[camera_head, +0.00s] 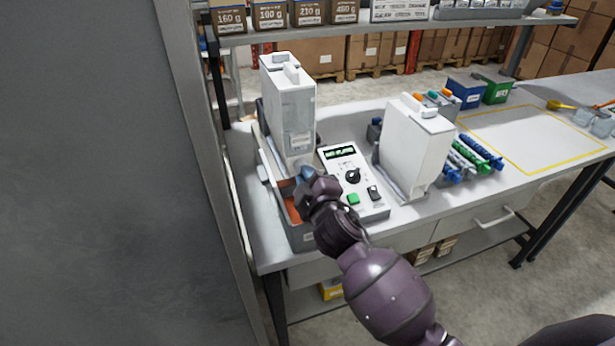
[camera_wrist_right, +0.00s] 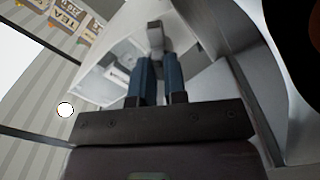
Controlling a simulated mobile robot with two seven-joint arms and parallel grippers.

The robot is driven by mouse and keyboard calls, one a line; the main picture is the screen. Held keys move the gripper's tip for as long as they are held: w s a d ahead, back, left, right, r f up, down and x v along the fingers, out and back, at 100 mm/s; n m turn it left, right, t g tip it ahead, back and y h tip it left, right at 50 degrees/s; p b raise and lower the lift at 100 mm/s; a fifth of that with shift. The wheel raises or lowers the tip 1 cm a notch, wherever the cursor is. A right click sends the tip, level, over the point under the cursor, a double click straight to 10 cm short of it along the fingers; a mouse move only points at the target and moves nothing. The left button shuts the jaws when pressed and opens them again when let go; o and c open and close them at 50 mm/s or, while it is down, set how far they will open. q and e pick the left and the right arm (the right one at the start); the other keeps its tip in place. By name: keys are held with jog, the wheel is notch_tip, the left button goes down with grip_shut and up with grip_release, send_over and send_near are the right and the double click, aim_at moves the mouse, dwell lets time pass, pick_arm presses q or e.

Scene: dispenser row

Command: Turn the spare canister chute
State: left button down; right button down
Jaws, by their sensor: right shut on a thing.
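A tall white canister (camera_head: 288,105) stands at the left of the bench, over a grey tray with an orange inside (camera_head: 290,205). My right gripper (camera_head: 305,174) is at the lower front of this canister. In the right wrist view its two blue fingers (camera_wrist_right: 157,62) are closed on a grey tab-like piece (camera_wrist_right: 155,36), which I take to be the chute. In the head view the gripper hides this piece. A second white canister (camera_head: 415,148) stands to the right, apart from the gripper. My left gripper is not in view.
A control panel (camera_head: 340,170) with a black knob and green button lies between the canisters. Blue and green bins (camera_head: 495,90), several coloured tubes (camera_head: 470,158) and a yellow-outlined area (camera_head: 535,135) are farther right. A grey wall (camera_head: 90,180) closes off the left.

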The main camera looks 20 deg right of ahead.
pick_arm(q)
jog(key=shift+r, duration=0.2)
pick_arm(e)
jog(key=shift+n, duration=0.3)
pick_arm(q)
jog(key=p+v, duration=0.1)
jog(key=p, duration=0.2)
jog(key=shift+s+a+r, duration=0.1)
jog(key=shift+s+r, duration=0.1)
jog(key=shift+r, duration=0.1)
pick_arm(e)
jog(key=n, duration=2.3)
jog(key=c, duration=1.2)
grip_release()
jog(key=shift+o, duration=0.2)
